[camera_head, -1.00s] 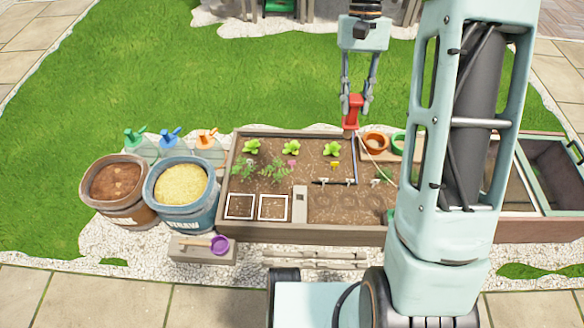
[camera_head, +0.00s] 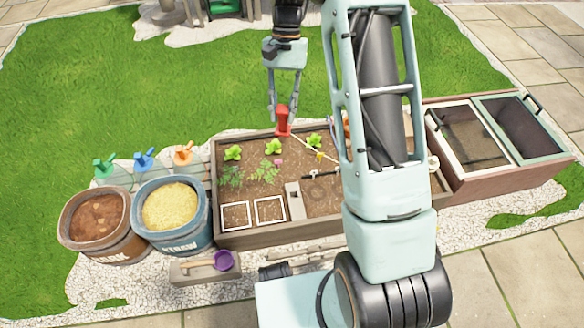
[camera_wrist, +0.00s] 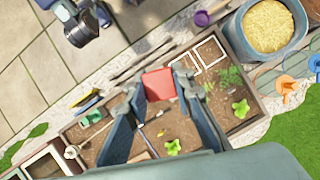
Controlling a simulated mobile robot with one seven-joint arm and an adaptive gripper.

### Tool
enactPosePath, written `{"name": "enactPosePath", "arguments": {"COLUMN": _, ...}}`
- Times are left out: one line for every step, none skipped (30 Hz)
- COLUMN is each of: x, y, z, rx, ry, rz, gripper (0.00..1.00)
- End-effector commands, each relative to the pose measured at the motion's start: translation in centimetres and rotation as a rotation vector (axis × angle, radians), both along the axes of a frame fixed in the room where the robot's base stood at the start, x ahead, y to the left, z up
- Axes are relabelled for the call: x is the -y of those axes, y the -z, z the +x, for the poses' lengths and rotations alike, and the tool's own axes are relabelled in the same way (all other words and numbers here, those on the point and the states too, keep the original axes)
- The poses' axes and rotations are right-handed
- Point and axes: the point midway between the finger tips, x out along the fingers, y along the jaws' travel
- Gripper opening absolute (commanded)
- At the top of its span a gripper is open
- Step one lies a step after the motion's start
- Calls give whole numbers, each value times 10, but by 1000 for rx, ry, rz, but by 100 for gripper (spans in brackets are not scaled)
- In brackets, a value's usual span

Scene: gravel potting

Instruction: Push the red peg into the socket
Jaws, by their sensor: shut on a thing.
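The red peg (camera_head: 282,121) is held in my gripper (camera_head: 283,114), above the back edge of the planter bed. In the wrist view the peg (camera_wrist: 158,84) shows between the two fingers. A pale grey block in the bed (camera_head: 294,201), with a small dark mark on its face, looks like the socket. The peg is well behind it and apart from it. I cannot make out the grey block in the wrist view.
The wooden bed (camera_head: 228,240) holds green plants and two white square frames (camera_head: 236,216). A soil barrel (camera_head: 97,215) and a straw barrel (camera_head: 172,210) stand left. A cold frame (camera_head: 465,185) stands right. My arm hides part of the bed.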

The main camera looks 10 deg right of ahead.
Motion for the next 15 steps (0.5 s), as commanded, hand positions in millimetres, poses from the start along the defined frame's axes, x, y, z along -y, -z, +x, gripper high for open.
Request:
{"name": "enactPosePath", "arguments": {"x": -10, "y": 33, "z": 7, "rx": -7, "ry": 106, "rz": -3, "gripper": 2}}
{"name": "enactPosePath", "arguments": {"x": -16, "y": 50, "z": 13, "rx": -7, "ry": 185, "rz": -4, "gripper": 2}}
{"name": "enactPosePath", "arguments": {"x": -22, "y": 72, "z": 21, "rx": -8, "ry": 293, "rz": -5, "gripper": 2}}
{"name": "enactPosePath", "arguments": {"x": -26, "y": 88, "z": 27, "rx": -8, "ry": 380, "rz": -6, "gripper": 2}}
{"name": "enactPosePath", "arguments": {"x": -29, "y": 105, "z": 33, "rx": -8, "ry": 470, "rz": -8, "gripper": 2}}
{"name": "enactPosePath", "arguments": {"x": -30, "y": 128, "z": 40, "rx": -7, "ry": 594, "rz": -9, "gripper": 2}}
{"name": "enactPosePath", "arguments": {"x": -29, "y": 146, "z": 46, "rx": -7, "ry": 687, "rz": -11, "gripper": 2}}
{"name": "enactPosePath", "arguments": {"x": -28, "y": 163, "z": 51, "rx": -7, "ry": 784, "rz": -13, "gripper": 2}}
{"name": "enactPosePath", "arguments": {"x": -24, "y": 186, "z": 55, "rx": -8, "ry": 911, "rz": -15, "gripper": 2}}
{"name": "enactPosePath", "arguments": {"x": -20, "y": 202, "z": 59, "rx": -9, "ry": 1004, "rz": -16, "gripper": 2}}
{"name": "enactPosePath", "arguments": {"x": -15, "y": 219, "z": 60, "rx": -10, "ry": 1093, "rz": -18, "gripper": 2}}
{"name": "enactPosePath", "arguments": {"x": -8, "y": 238, "z": 62, "rx": -10, "ry": 1203, "rz": -18, "gripper": 2}}
{"name": "enactPosePath", "arguments": {"x": -2, "y": 252, "z": 62, "rx": -10, "ry": 1280, "rz": -17, "gripper": 2}}
{"name": "enactPosePath", "arguments": {"x": 4, "y": 265, "z": 62, "rx": -10, "ry": 1351, "rz": -20, "gripper": 2}}
{"name": "enactPosePath", "arguments": {"x": 12, "y": 280, "z": 61, "rx": -10, "ry": 1435, "rz": -19, "gripper": 2}}
